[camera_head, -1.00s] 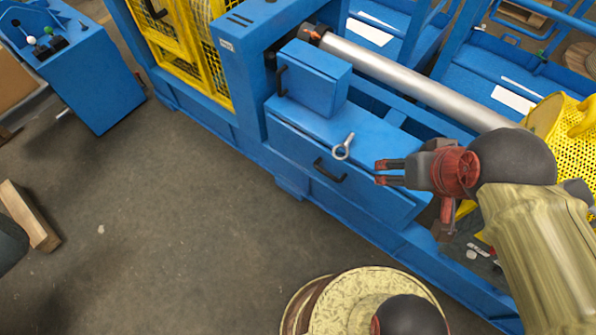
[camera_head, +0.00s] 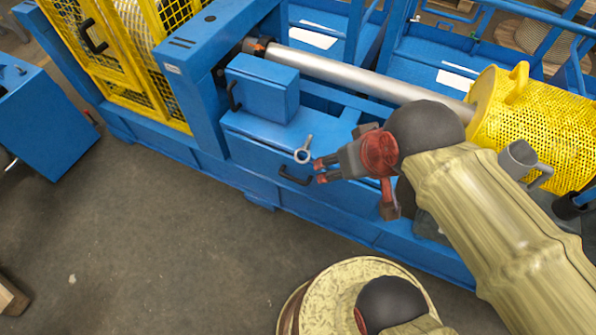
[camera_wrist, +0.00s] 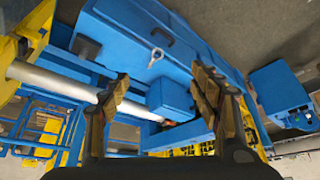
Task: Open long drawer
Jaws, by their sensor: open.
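The long drawer (camera_head: 252,155) is the blue front low on the machine, with a black bar handle (camera_head: 295,176). It looks shut. My gripper (camera_head: 318,171) is open in the head view, its red fingertips just right of the handle; I cannot tell whether they touch it. In the wrist view my gripper (camera_wrist: 162,88) has its two fingers spread with nothing between them. The handle also shows there (camera_wrist: 163,36), beyond and above the fingertips. The drawer's right end is hidden behind my gripper in the head view.
A metal eye bolt (camera_head: 304,151) lies on the blue top by the handle. A smaller blue box (camera_head: 262,88) with its own black handle stands above. A steel shaft (camera_head: 345,72) and a yellow mesh guard (camera_head: 535,125) are behind. The floor (camera_head: 150,225) in front is clear.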

